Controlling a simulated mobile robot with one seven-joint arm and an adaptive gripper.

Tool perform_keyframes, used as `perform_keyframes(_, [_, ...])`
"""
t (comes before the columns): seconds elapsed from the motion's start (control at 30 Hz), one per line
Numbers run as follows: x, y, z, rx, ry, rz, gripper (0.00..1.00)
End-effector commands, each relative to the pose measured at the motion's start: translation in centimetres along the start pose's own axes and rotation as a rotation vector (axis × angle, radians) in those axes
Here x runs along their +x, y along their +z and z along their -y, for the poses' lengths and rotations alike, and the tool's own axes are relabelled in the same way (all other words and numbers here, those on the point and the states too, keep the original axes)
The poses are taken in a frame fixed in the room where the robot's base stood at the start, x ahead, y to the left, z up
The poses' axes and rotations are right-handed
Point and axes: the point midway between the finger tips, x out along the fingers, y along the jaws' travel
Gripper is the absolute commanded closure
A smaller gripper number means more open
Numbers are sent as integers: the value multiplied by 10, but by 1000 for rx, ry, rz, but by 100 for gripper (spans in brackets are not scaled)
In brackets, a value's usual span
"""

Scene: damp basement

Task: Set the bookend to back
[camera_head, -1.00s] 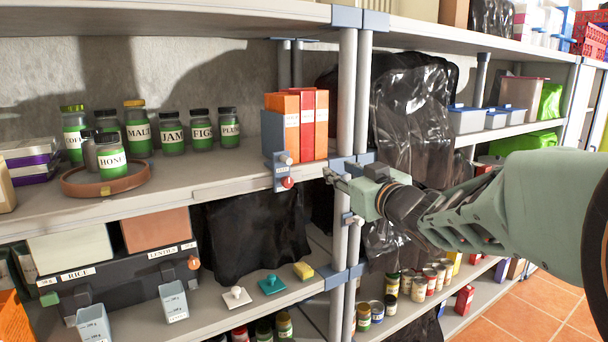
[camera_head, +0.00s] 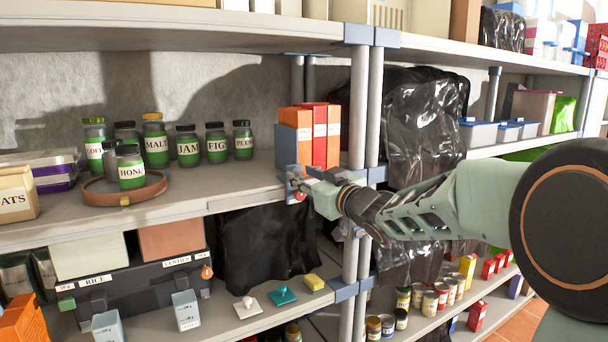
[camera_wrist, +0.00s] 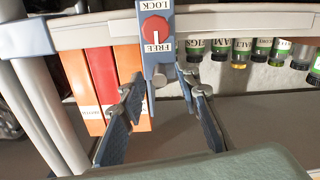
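The bookend (camera_head: 283,146) is a blue-grey plate standing on the middle shelf at the left side of several upright orange and red books (camera_head: 315,136). Its front tab hangs at the shelf edge; in the wrist view, which is upside down, this tab (camera_wrist: 155,60) carries a red dial (camera_wrist: 156,29) between the words FREE and LOCK. The dial's pale mark appears to lie on the FREE side. A small grey knob (camera_wrist: 159,78) sticks out from the tab. My gripper (camera_head: 297,181) is open in front of the tab, with its fingers (camera_wrist: 160,93) spread on either side of the knob.
Labelled jars (camera_head: 187,146) and a round brown tray (camera_head: 108,193) stand left on the same shelf, with bare shelf between jars and bookend. A shelf post (camera_head: 357,110) stands right of the books.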

Motion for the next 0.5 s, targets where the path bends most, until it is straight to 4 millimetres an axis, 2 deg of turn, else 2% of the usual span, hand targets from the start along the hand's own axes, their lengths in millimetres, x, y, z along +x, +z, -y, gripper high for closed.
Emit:
perform_keyframes(0.13, [8, 0, 0, 1, 1, 1, 70])
perform_keyframes(0.4, [9, 0, 0, 0, 1, 1, 70])
perform_keyframes(0.5, [8, 0, 0, 0, 1, 1, 79])
